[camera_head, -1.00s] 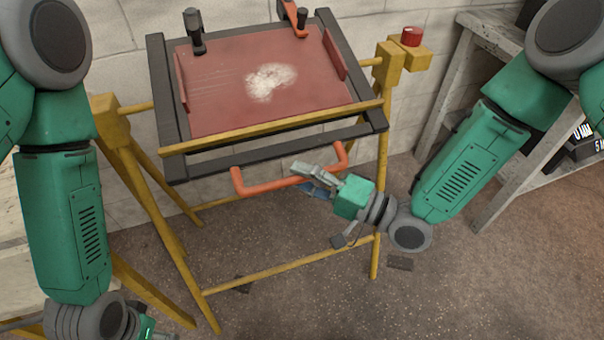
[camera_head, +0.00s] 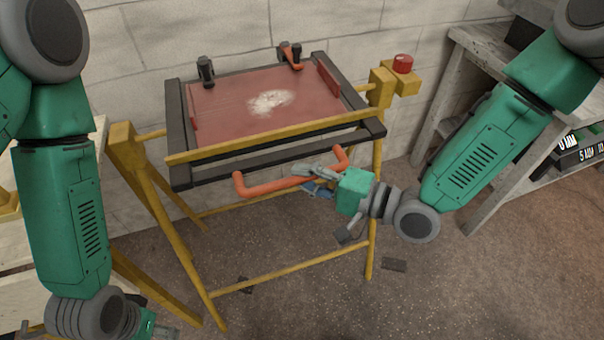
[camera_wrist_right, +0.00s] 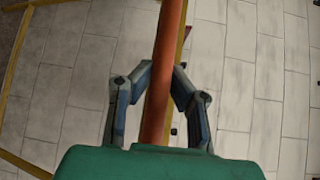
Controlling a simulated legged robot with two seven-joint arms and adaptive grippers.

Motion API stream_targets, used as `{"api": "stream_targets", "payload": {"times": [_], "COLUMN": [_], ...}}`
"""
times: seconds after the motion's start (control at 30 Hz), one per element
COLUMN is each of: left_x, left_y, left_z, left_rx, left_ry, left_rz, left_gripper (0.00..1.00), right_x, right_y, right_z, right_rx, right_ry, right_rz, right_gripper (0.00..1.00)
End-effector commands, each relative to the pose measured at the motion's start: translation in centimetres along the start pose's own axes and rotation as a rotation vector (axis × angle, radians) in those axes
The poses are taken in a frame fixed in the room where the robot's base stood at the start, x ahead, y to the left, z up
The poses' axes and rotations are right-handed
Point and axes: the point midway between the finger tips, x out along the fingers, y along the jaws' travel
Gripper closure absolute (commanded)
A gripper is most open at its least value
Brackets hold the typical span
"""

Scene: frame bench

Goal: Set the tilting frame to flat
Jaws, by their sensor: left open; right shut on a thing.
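The tilting frame (camera_head: 176,134) is dark grey with a red panel (camera_head: 225,118) and rests in a yellow stand. It slopes, its far edge higher than its near edge, though the exact angle is hard to tell. An orange handle (camera_head: 262,188) hangs from its near side. My right gripper (camera_head: 308,178) is shut on the right part of the handle bar. In the right wrist view the orange bar (camera_wrist_right: 164,70) runs between the fingers (camera_wrist_right: 160,88). My left gripper (camera_head: 163,332) is low at the bottom left, away from the frame, its fingers partly cut off.
A red knob (camera_head: 402,63) sits on a yellow block at the stand's right post. Two clamps (camera_head: 206,72) (camera_head: 290,55) stand on the frame's far edge. Yellow legs (camera_head: 170,225) and a low crossbar (camera_head: 290,270) are below. A grey shelf (camera_head: 470,120) stands right, a brick wall behind.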

Motion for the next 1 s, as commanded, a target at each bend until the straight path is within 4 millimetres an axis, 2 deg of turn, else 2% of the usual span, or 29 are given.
{"api": "stream_targets", "payload": {"times": [0.03, 0.37, 0.4, 0.43, 0.77, 0.87, 1.0], "left_x": [-0.3, -0.2, -0.2, -0.2, -0.3, -0.3, -0.3], "left_y": [0.0, 0.0, 0.0, 0.0, 0.0, 0.0, 0.0], "left_z": [0.0, 0.0, 0.0, 0.0, 0.1, 0.2, 0.2], "left_rx": [0.0, 0.0, 0.0, 0.0, 0.0, 0.0, 0.0], "left_ry": [0.0, -0.001, -0.001, 0.0, 0.002, 0.002, 0.002], "left_rz": [0.0, 0.0, 0.0, 0.0, 0.0, 0.0, 0.0], "left_gripper": [0.39, 0.39, 0.39, 0.39, 0.39, 0.39, 0.39], "right_x": [0.0, 0.0, 0.0, 0.0, -0.1, -0.8, -3.2], "right_y": [-0.6, -0.7, -0.7, -0.7, -0.4, -0.4, -0.4], "right_z": [0.1, 0.1, 0.1, 0.1, 0.0, -0.1, -0.1], "right_rx": [-0.001, -0.003, -0.003, -0.003, -0.001, -0.001, 0.0], "right_ry": [-0.001, -0.002, -0.002, -0.002, -0.001, 0.002, 0.003], "right_rz": [-0.004, -0.008, -0.008, -0.007, -0.002, -0.001, -0.001], "right_gripper": [1.0, 1.0, 0.74, 0.64, 0.64, 0.64, 0.64]}}
